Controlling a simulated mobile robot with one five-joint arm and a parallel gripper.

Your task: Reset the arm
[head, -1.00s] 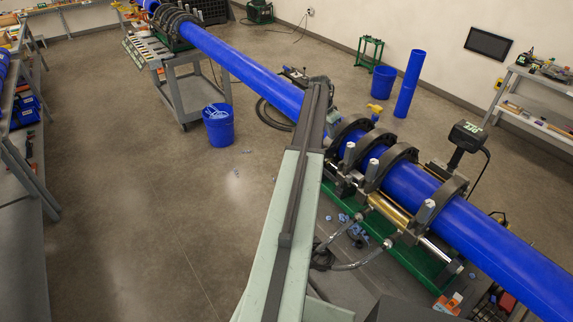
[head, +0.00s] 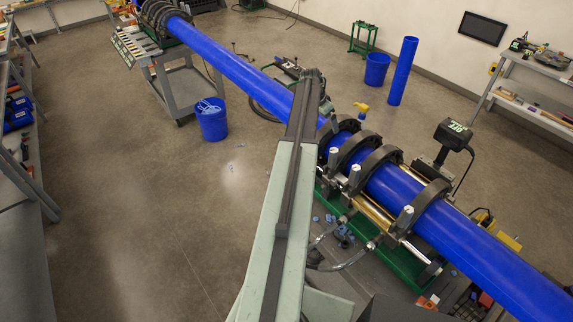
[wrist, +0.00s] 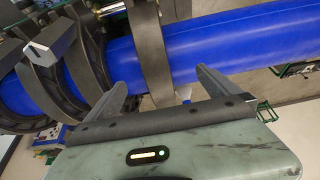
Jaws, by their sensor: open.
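My arm reaches up through the middle of the head view, and its end is over the blue pipe (head: 400,188) beside the black clamp rings (head: 378,160) of the fusion machine. The arm hides most of my gripper there. In the wrist view my gripper (wrist: 163,88) is open, its two grey fingers spread apart with nothing held. The blue pipe (wrist: 225,45) and a dark clamp ring (wrist: 150,50) lie beyond the fingers. I cannot tell whether the fingers touch them.
A blue bucket (head: 211,122) stands on the floor left of my arm, near a grey cart (head: 190,90). A second blue bucket (head: 377,68) and an upright blue pipe (head: 403,70) stand at the back. A workbench (head: 535,80) is at right. Open floor (head: 130,190) lies left.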

